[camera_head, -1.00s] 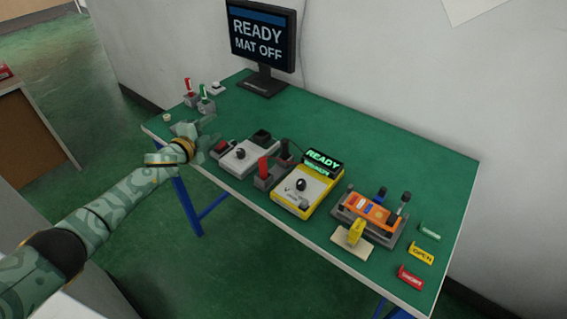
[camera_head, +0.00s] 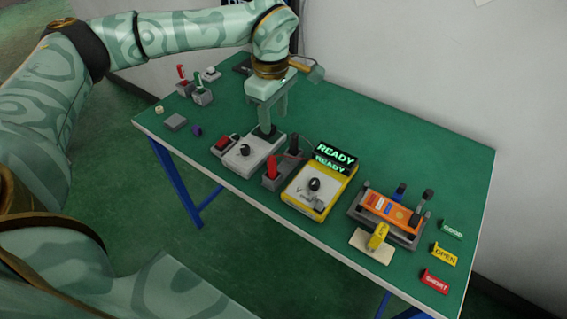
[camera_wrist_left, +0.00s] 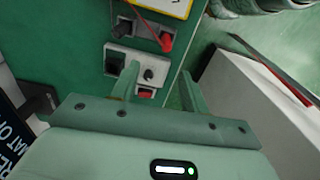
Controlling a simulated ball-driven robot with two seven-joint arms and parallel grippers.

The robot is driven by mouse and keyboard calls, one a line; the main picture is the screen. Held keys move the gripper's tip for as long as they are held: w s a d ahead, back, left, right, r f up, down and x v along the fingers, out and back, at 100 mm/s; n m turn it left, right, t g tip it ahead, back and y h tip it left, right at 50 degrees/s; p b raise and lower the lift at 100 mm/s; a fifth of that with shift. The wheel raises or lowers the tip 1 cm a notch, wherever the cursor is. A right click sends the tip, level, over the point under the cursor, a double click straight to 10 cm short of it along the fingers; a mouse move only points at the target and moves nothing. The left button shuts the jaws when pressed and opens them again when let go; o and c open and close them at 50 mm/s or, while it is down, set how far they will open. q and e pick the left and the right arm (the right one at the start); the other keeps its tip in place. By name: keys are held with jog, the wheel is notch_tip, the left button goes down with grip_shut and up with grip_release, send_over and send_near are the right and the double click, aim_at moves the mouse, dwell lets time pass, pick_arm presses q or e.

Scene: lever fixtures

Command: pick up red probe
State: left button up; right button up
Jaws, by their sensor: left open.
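The red probe (camera_head: 271,168) stands upright in a grey holder, beside the black probe (camera_head: 293,145) in its own slot. Both stand between the white switch box and the yellow meter. The red probe also shows in the left wrist view (camera_wrist_left: 167,41), beyond the fingertips, with the black probe (camera_wrist_left: 121,29) to its left. My left gripper (camera_head: 273,118) is open and empty, fingers pointing down above the back of the white switch box, behind and apart from the red probe. It also shows in the left wrist view (camera_wrist_left: 160,72). My right gripper is out of view.
The white switch box (camera_head: 247,153) lies just below and left of the fingers. The yellow meter (camera_head: 319,190) reads READY. Small levers (camera_head: 201,90) stand at far left. The back right tabletop is clear.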

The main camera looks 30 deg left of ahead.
pick_arm(q)
jog(key=b, duration=0.2)
send_near(273, 166)
jog(key=f, duration=0.1)
jog(key=w+f, duration=0.1)
jog(key=f, duration=0.3)
jog(key=shift+w+a+f, duration=0.2)
jog(key=shift+a, duration=0.05)
jog(key=f, duration=0.2)
jog(key=f+b, duration=0.1)
jog(key=f, duration=0.1)
jog(key=f+b, duration=0.1)
jog(key=f, duration=0.1)
jog(key=shift+s, duration=0.25)
jog(key=shift+r, duration=0.15)
jog(key=shift+c, duration=0.6)
grip_shut()
